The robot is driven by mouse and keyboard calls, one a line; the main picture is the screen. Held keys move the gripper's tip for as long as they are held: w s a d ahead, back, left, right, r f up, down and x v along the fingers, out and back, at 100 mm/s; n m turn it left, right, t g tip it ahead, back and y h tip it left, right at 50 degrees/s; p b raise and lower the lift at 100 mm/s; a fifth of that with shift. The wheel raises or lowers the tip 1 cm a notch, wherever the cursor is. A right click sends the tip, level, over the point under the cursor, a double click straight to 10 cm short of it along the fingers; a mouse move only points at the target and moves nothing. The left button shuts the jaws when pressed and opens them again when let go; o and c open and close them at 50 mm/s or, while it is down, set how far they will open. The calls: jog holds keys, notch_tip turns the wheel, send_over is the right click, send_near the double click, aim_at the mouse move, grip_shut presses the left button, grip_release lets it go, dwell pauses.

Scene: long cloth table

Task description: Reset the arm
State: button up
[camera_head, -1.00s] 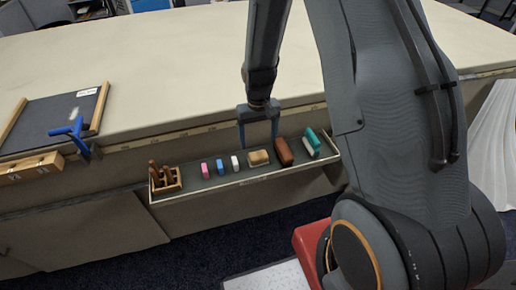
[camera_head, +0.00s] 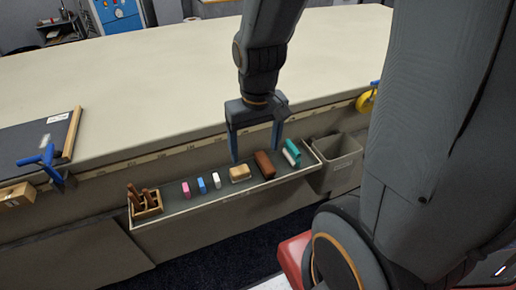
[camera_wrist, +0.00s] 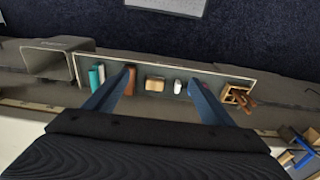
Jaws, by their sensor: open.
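My gripper (camera_head: 255,155) is open and empty, pointing down above the shelf on the table's front side. Its two blue fingers stand wide apart in both views. In the wrist view my gripper (camera_wrist: 160,95) has a tan block (camera_wrist: 155,84) and a white piece (camera_wrist: 178,87) showing between its fingers, apart from them. In the head view the tan block (camera_head: 240,174) lies below the fingers. I see nothing held.
The narrow shelf (camera_head: 205,205) also holds a wooden box of tools (camera_head: 146,205), small pink, blue and white pieces, and a teal-and-white block (camera_head: 291,153). A grey bin (camera_head: 340,158) hangs right of it. The cloth tabletop (camera_head: 160,75) is largely clear. A blue-handled tool (camera_head: 45,160) is at left.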

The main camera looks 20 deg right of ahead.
jog(key=shift+s+r, duration=0.2)
jog(key=shift+s, duration=0.3)
jog(key=shift+s+r, duration=0.2)
jog(key=shift+s, duration=0.3)
dwell(0.7)
jog(key=shift+w+f, duration=0.15)
jog(key=shift+w, duration=0.05)
jog(key=c, duration=0.5)
jog(key=m+g+y+b, duration=0.1)
jog(key=m+y+b, duration=0.3)
jog(key=m+b, duration=0.95)
send_near(241, 169)
jog(key=m+p, duration=0.1)
jog(key=f+m+p, duration=0.1)
jog(key=m, duration=0.1)
jog(key=f+m+p, duration=0.1)
jog(key=p, duration=0.1)
jog(key=shift+w+a+m, duration=0.25)
jog(key=shift+w+a, duration=0.05)
jog(key=shift+w, duration=0.1)
jog(key=shift+c, duration=0.2)
jog(key=shift+s+p+x, duration=0.2)
jog(key=shift+p+x, duration=0.05)
jog(key=shift+x, duration=1.7)
jog(key=shift+s+p+x, duration=0.2)
jog(key=shift+x, duration=1.8)
